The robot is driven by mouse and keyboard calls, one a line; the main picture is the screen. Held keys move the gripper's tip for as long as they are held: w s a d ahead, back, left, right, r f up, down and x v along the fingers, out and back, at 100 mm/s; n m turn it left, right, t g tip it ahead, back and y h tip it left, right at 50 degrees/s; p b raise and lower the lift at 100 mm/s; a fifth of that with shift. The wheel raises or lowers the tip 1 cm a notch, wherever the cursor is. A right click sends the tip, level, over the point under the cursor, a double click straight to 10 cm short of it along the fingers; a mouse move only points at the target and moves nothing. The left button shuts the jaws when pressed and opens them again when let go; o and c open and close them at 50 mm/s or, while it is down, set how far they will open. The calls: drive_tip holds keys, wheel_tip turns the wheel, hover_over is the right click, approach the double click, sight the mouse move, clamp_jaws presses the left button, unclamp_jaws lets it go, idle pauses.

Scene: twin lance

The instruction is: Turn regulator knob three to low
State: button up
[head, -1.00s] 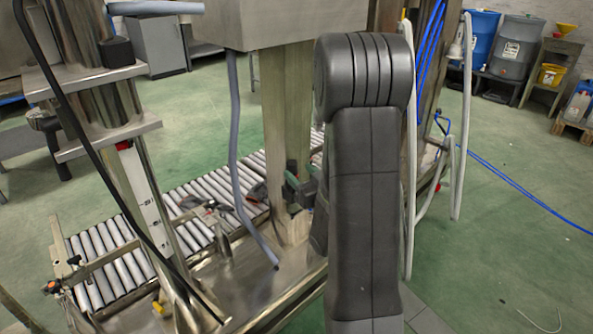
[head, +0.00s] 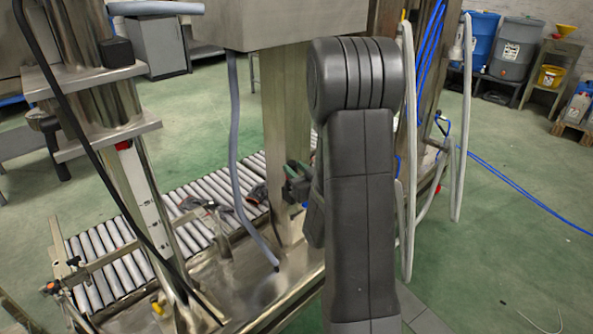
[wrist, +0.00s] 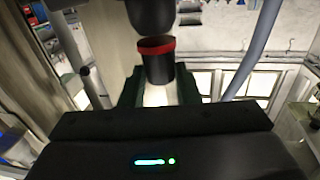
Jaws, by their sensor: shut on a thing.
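In the wrist view a dark cylindrical regulator knob (wrist: 158,74) with a red ring around its far end sits between the two dark green fingers of my gripper (wrist: 157,88). My gripper is shut on this knob. A dark rounded body (wrist: 152,14) lies just beyond the red ring, in line with the knob. I see no number or low mark on it, so I cannot tell its setting. In the head view my arm stands in front of the knob, and I cannot make the knob out there.
A steel column (head: 287,140) stands just left of my arm under a steel box (head: 255,20). A roller conveyor (head: 205,197) runs behind. A grey hose (head: 235,150) hangs left of the column; pale hoses (head: 465,120) hang at right. Green floor is open further right.

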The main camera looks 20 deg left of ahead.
drive_tip(key=shift+w+d+n+g, duration=0.1)
drive_tip(key=shift+n+g, duration=0.2)
drive_tip(key=shift+w+d+n+g+y+b, duration=0.15)
drive_tip(key=shift+n+g+y+b, duration=0.2)
drive_tip(key=shift+n+g+y, duration=0.6)
drive_tip(key=g, duration=0.1)
drive_tip(key=n+g, duration=0.1)
drive_tip(key=g, duration=0.1)
drive_tip(key=shift+w+n+y+p, duration=0.25)
drive_tip(key=shift+y+p, duration=0.05)
drive_tip(key=shift+y, duration=0.05)
drive_tip(key=n+g, duration=0.1)
drive_tip(key=n+g+p, duration=0.1)
drive_tip(key=g, duration=0.1)
drive_tip(key=n+g+p, duration=0.1)
drive_tip(key=g, duration=0.1)
drive_tip(key=shift+w+r+y, duration=0.15)
drive_tip(key=shift+w+y, duration=0.15)
drive_tip(key=shift+w+n+g+p, duration=0.15)
drive_tip(key=shift+n+g+p, duration=0.85)
drive_tip(key=shift+g, duration=0.65)
drive_tip(key=o, duration=1)
